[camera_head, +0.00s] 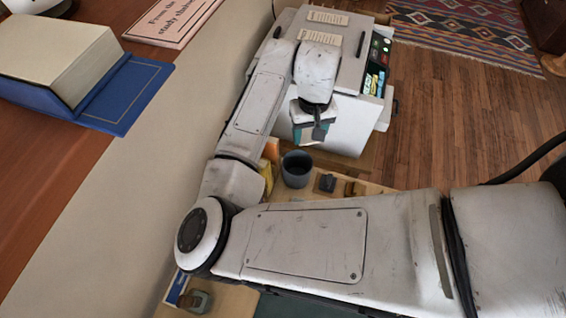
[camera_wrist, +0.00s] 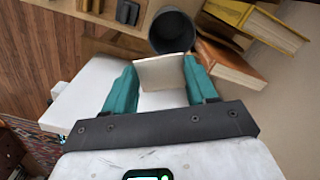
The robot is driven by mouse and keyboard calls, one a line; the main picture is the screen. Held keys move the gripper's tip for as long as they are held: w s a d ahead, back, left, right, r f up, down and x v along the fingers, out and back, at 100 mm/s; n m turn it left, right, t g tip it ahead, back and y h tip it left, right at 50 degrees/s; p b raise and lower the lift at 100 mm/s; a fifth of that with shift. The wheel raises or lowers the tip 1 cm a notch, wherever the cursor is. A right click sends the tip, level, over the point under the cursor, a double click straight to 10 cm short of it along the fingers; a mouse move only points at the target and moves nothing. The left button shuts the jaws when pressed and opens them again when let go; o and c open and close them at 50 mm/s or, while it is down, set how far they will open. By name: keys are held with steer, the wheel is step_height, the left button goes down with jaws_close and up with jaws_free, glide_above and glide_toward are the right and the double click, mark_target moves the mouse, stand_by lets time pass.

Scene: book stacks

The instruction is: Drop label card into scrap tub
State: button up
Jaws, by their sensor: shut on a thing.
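In the wrist view, my gripper (camera_wrist: 160,88) has its teal fingers closed on the two sides of a cream label card (camera_wrist: 162,71). The card is held up between the fingertips. In the head view my gripper (camera_head: 308,136) hangs in front of the white copier, and a small pale part of the card (camera_head: 309,142) shows below it. The scrap tub, a dark grey round tub (camera_head: 296,169), stands on a wooden surface just below and left of my gripper. In the wrist view the tub (camera_wrist: 172,31) is just beyond the card, and the card's far edge overlaps its lower rim.
Yellow and brown books (camera_wrist: 232,63) lie right of the tub in the wrist view. Dark small items (camera_head: 327,183) sit right of it in the head view. A white copier (camera_head: 345,120) stands behind. A blue book (camera_head: 60,65) lies on the upper-left counter.

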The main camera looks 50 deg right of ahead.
steer(key=shift+w+a+f, duration=0.1)
steer(key=shift+w+f, duration=0.15)
steer(key=shift+f, duration=0.1)
step_height(320, 180, down, 5)
steer(key=b, duration=0.4)
steer(key=shift+f, duration=0.2)
steer(key=o, duration=1.1)
steer(key=shift+o, duration=0.2)
step_height(320, 180, up, 11)
steer(key=shift+f+b, duration=0.1)
steer(key=shift+b, duration=0.55)
